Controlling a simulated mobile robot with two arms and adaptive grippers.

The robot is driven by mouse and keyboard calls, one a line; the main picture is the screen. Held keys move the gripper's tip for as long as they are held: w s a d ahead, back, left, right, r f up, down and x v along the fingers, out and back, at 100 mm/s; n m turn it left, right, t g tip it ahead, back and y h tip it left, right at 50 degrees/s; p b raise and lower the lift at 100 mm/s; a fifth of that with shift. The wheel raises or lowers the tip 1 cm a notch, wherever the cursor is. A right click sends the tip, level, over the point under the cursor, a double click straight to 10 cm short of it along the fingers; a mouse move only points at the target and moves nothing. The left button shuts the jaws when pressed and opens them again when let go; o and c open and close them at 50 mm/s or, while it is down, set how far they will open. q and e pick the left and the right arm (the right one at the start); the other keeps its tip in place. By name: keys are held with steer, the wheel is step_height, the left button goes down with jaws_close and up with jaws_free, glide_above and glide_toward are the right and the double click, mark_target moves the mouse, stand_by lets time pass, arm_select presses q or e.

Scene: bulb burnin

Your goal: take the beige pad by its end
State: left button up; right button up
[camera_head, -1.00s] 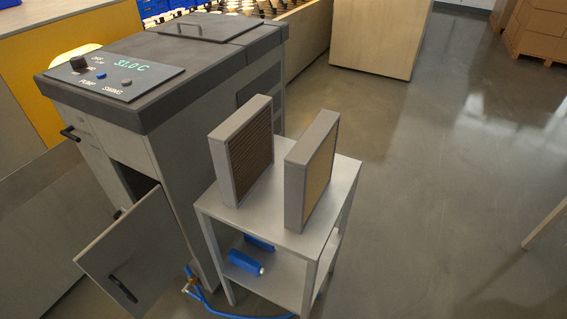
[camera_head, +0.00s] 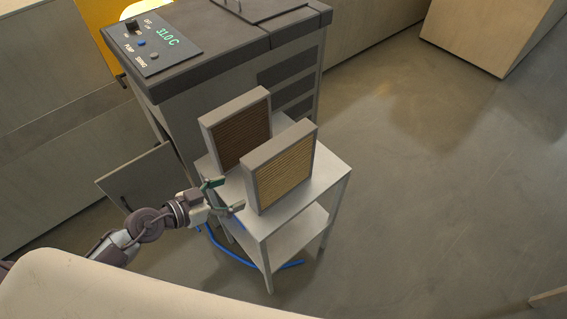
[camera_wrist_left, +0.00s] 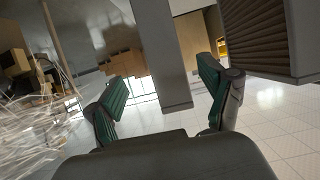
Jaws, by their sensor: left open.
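The beige pad (camera_head: 286,178), a ribbed beige panel in a grey frame, stands upright on the small grey stand (camera_head: 325,168). A brown pad (camera_head: 240,138) in a like frame stands behind it. My left gripper (camera_head: 228,196) is open, just left of the beige pad's near left end, its fingers pointing toward the pads. In the left wrist view, a narrow grey frame end (camera_wrist_left: 160,55), seemingly the beige pad's, shows between the spread green fingertips (camera_wrist_left: 163,95). The brown pad's ribbed face (camera_wrist_left: 265,35) is at upper right there. Contact cannot be told. My right gripper is not in view.
A grey cabinet (camera_head: 215,65) with a control panel reading 31.0 C stands behind the stand. Its open door (camera_head: 145,180) hangs left, behind my left arm. A blue hose (camera_head: 235,258) lies by the stand.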

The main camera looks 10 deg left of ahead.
mark_target(249, 184)
arm_select(q)
steer(key=x, duration=0.3)
steer(key=a+x, duration=0.1)
steer(key=shift+w+d+f, duration=0.25)
steer(key=shift+w+f, duration=0.05)
steer(key=shift+w, duration=0.25)
steer(key=x, duration=0.2)
steer(key=shift+w+d+f, duration=0.1)
steer(key=shift+w+d, duration=0.05)
steer(key=shift+d, duration=0.3)
steer(key=shift+w+d+f, duration=0.1)
steer(key=shift+w+d, duration=0.1)
steer(key=x, duration=0.3)
steer(key=shift+w+d+f+b, duration=0.1)
steer(key=shift+w+f+b, duration=0.05)
steer(key=shift+w+b, duration=0.15)
steer(key=shift+w+d+f, duration=0.15)
steer(key=shift+w+d, duration=0.05)
steer(key=shift+d, duration=0.1)
steer(key=c, duration=1.3)
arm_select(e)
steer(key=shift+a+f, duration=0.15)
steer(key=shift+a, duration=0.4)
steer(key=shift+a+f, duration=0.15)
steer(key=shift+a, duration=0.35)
